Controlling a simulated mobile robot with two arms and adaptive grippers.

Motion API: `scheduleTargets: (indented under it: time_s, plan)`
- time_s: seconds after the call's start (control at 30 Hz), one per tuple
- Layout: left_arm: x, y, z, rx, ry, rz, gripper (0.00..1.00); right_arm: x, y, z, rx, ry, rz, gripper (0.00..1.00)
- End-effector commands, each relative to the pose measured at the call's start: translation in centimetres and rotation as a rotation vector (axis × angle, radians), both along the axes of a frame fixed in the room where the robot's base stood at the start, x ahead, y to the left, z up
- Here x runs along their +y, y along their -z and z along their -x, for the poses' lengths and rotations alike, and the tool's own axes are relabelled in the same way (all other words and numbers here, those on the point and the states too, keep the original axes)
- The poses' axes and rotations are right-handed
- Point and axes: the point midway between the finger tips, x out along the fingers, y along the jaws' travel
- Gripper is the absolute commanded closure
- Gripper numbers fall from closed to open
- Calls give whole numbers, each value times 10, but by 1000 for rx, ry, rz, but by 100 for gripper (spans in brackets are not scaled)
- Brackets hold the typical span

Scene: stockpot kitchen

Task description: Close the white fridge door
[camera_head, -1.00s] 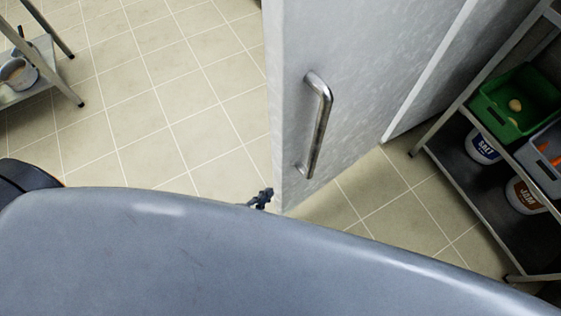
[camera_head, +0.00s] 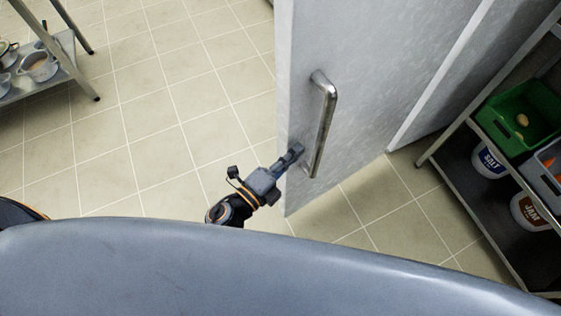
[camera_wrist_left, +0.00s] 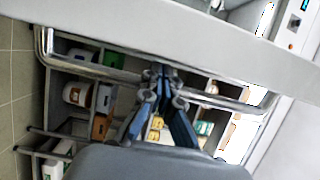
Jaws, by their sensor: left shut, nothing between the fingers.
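The white fridge door (camera_head: 365,75) stands open, seen from above in the head view, with its free edge toward me. Its metal bar handle (camera_head: 326,125) is upright on the door's face. My left gripper (camera_head: 297,150) is shut and empty, at the door's free edge close to the handle's lower end. In the left wrist view the shut fingers (camera_wrist_left: 165,72) reach toward the pale door edge (camera_wrist_left: 190,45), and the handle (camera_wrist_left: 95,70) runs behind them. I cannot tell whether they touch the door or handle. My right gripper is out of view.
A metal shelf rack (camera_head: 445,150) stands at the right, holding a green crate (camera_head: 500,128), a grey crate and labelled tubs. Another metal shelf (camera_head: 55,75) with pots is at the upper left. The tiled floor (camera_head: 150,120) between is clear.

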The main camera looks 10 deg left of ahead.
Motion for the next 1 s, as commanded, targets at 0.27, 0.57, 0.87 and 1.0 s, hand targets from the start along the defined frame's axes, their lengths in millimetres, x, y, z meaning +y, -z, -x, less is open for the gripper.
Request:
scheduleTargets:
  time_s: [0.27,0.57,0.87,1.0]
  plan:
    - [-10,0,-17,1,-1,0,100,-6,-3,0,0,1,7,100]
    - [-10,1,-17,1,0,0,100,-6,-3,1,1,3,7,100]
    - [3,2,-35,-5,53,-2,100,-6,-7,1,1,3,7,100]
    - [28,2,-61,-6,108,-7,100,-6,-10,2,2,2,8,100]
